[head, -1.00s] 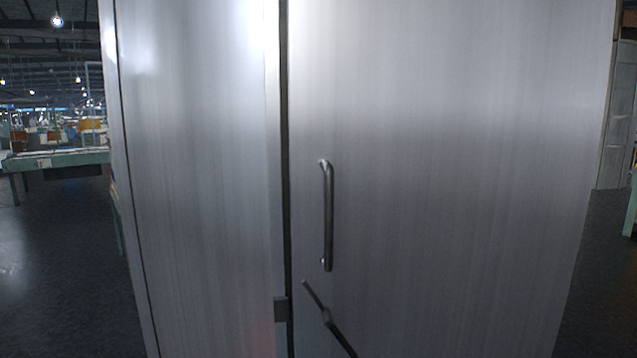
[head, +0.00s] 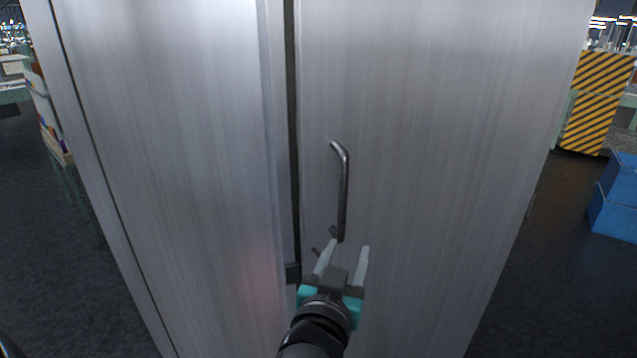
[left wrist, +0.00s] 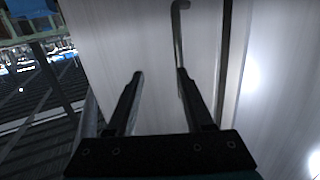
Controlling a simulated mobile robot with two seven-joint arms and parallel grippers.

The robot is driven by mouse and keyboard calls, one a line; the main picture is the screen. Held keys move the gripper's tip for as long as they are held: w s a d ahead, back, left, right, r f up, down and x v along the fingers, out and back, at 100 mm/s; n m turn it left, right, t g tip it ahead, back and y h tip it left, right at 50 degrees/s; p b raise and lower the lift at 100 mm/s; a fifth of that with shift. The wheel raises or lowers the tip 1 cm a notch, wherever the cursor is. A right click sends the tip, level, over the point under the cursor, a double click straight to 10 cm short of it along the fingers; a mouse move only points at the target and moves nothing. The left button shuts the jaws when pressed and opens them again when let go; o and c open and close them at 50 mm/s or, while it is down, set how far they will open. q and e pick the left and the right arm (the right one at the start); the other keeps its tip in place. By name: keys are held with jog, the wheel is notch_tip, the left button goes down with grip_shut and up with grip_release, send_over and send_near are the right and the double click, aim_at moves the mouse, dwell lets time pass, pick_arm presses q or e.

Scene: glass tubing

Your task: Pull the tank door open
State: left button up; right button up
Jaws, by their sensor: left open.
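The tank door (head: 430,150) is a tall brushed-metal panel to the right of a dark vertical seam, and it looks closed. A vertical metal bar handle (head: 344,190) is fixed on it near the seam. My left gripper (head: 347,246) is open, its two pale fingers pointing up at the handle's lower end. In the left wrist view the handle (left wrist: 179,40) shows beyond the right finger of my gripper (left wrist: 160,75). Nothing is between the fingers there. Whether a finger touches the handle I cannot tell. My right gripper is not in view.
A fixed metal panel (head: 170,150) is left of the seam. Blue bins (head: 615,195) and a yellow-black striped block (head: 597,105) stand at the right. Dark floor is open on both sides.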

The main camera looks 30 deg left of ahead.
pick_arm(q)
jog(key=n+y, duration=0.1)
send_near(343, 182)
jog(key=shift+t, duration=0.4)
jog(key=p+x, duration=0.1)
jog(key=x, duration=0.2)
jog(key=p+x, duration=0.1)
jog(key=x, duration=0.3)
jog(key=p+x, duration=0.1)
jog(key=x, duration=0.3)
jog(key=shift+f+p, duration=0.35)
pick_arm(e)
jog(key=r, duration=0.4)
jog(key=shift+s+a+r, duration=0.1)
jog(key=shift+s+a, duration=0.05)
jog(key=shift+a, duration=0.25)
pick_arm(q)
jog(key=shift+s, duration=0.1)
jog(key=shift+c, duration=0.2)
grip_shut()
